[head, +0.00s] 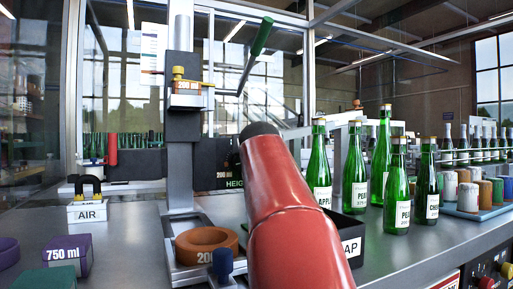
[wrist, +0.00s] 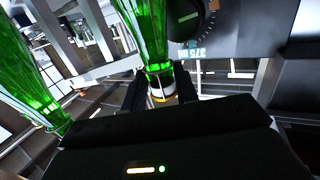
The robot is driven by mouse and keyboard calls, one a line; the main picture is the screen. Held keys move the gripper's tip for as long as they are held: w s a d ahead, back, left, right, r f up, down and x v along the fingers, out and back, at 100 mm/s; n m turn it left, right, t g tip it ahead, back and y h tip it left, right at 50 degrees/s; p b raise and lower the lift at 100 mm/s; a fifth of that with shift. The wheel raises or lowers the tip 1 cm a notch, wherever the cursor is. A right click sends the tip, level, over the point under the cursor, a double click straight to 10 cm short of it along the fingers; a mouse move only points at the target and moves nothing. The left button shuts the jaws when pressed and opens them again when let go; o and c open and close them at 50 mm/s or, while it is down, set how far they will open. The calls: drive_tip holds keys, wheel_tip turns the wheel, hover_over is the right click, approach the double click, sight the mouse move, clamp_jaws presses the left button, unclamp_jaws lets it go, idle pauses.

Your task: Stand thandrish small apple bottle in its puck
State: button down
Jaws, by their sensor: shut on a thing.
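My gripper (wrist: 158,88) is shut on the neck of a green glass bottle (wrist: 152,32) in the wrist view. The neck sits between the two dark fingers, and the bottle's body runs up out of the picture. No label shows on it, so I cannot read its flavour or size. In the head view my red arm hides the gripper and this bottle. The orange-brown ring puck (head: 206,240), marked with a partly hidden 200, lies on the machine base and looks empty. A green bottle labelled apple (head: 318,168) stands just right of my arm, its base hidden.
Pear bottles (head: 355,172) (head: 397,190) and a cherry bottle (head: 426,190) stand on the right. A purple 750 ml block (head: 70,256) and a green block (head: 45,279) lie front left. The machine's upright column (head: 181,150) rises behind the puck. A second bottle (wrist: 30,90) shows in the wrist view.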

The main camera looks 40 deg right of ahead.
drive_tip(key=shift+f, duration=0.1)
drive_tip(key=c, duration=1.1)
unclamp_jaws()
